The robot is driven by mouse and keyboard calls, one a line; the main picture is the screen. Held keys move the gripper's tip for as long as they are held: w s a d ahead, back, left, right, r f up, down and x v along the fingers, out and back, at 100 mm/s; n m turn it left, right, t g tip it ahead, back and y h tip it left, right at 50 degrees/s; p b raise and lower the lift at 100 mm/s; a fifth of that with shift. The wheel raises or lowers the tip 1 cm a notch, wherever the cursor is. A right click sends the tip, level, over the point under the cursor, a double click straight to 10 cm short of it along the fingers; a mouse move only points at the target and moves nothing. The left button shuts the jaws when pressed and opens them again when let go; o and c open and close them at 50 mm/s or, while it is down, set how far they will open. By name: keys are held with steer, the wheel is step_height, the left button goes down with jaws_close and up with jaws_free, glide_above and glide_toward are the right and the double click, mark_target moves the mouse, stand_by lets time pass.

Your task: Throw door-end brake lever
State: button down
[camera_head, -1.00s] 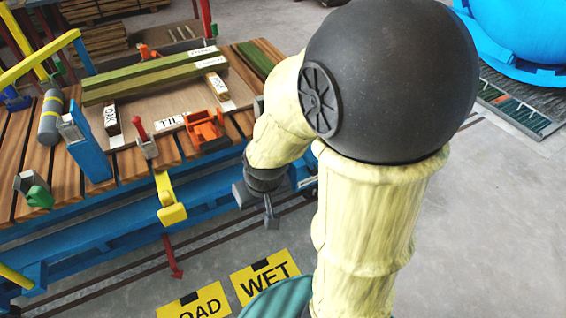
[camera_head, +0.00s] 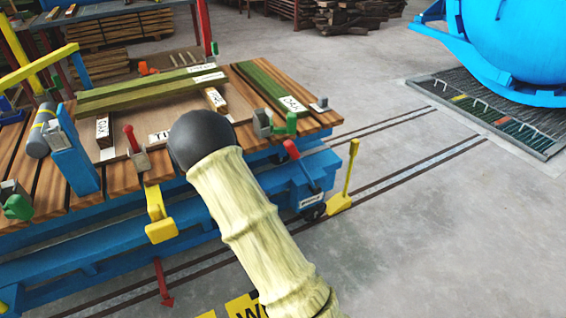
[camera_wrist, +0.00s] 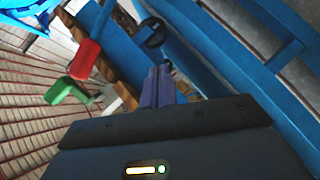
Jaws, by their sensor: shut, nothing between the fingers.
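A lever with a red grip (camera_head: 293,150) stands at the right end of the blue trolley (camera_head: 285,185), the end towards the blue autoclave. It leans up and left from a blue bracket. In the wrist view a red grip (camera_wrist: 86,60), seemingly the same lever, is up and left of my fingers, apart from them. My gripper (camera_wrist: 158,84) is shut and empty, with the blue trolley frame behind its tips. In the head view my arm hides the gripper.
A green-handled clamp (camera_head: 290,122) sits on the deck just above the lever; its green handle (camera_wrist: 62,92) also shows in the wrist view. A yellow lever (camera_head: 346,175) stands right of the trolley end. Floor with rails lies clear towards the autoclave (camera_head: 510,45).

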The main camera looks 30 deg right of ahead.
steer(key=n+t+h, duration=0.1)
steer(key=n+h, duration=0.1)
steer(key=s+n+t+h, duration=0.1)
steer(key=n+t, duration=0.1)
steer(key=n, duration=0.1)
steer(key=s+r+n+t+h, duration=0.1)
steer(key=n+t+h, duration=0.1)
steer(key=shift+s+d+n+h, duration=0.15)
steer(key=shift+d+n+h, duration=0.15)
steer(key=shift+n, duration=0.1)
steer(key=s+d+b+x, duration=0.1)
steer(key=x, duration=0.5)
steer(key=s+r+b+x, duration=0.1)
steer(key=b+x, duration=0.1)
steer(key=x, duration=0.5)
steer(key=shift+d, duration=0.35)
steer(key=shift+w+r, duration=0.1)
steer(key=shift+r, duration=0.05)
